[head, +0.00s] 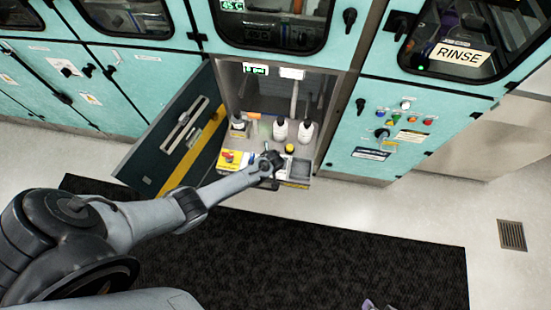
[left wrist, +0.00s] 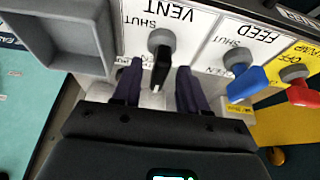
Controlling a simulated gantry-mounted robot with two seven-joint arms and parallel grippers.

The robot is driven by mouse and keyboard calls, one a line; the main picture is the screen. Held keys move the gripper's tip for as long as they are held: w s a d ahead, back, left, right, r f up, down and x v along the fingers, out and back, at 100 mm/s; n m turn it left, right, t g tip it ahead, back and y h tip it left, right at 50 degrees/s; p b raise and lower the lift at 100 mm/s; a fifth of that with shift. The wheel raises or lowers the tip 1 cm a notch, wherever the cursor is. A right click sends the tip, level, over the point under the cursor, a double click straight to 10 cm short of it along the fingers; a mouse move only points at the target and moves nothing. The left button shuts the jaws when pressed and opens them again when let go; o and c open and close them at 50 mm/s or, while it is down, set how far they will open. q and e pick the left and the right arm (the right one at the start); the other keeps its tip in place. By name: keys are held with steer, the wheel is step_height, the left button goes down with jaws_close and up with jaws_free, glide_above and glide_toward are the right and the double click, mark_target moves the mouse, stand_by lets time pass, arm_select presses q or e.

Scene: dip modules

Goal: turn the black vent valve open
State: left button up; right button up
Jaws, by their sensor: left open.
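The black vent valve (left wrist: 160,66) is in the left wrist view, on a white panel whose upside-down labels read VENT and SHUT. Its lever runs from a grey round hub down the picture toward my gripper. My left gripper (left wrist: 156,90) is open, with one dark purple finger on each side of the lever. I cannot tell whether either finger touches it. In the head view my left gripper (head: 272,165) is over the front of the cabinet shelf, and hides the valve. Purple tips at the bottom edge look like my right gripper (head: 378,305); its opening is unclear.
Next to the vent valve are the blue feed lever (left wrist: 240,88) and a red lever (left wrist: 298,94). A grey tray (left wrist: 62,38) is on the other side. White bottles (head: 281,131) stand behind on the shelf. The cabinet door (head: 180,135) hangs open at left.

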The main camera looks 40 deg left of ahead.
arm_select(q)
steer(key=p+v, duration=0.3)
steer(key=v, duration=0.7)
steer(key=shift+s+r, duration=0.25)
steer(key=shift+r, duration=0.05)
steer(key=shift+d, duration=0.1)
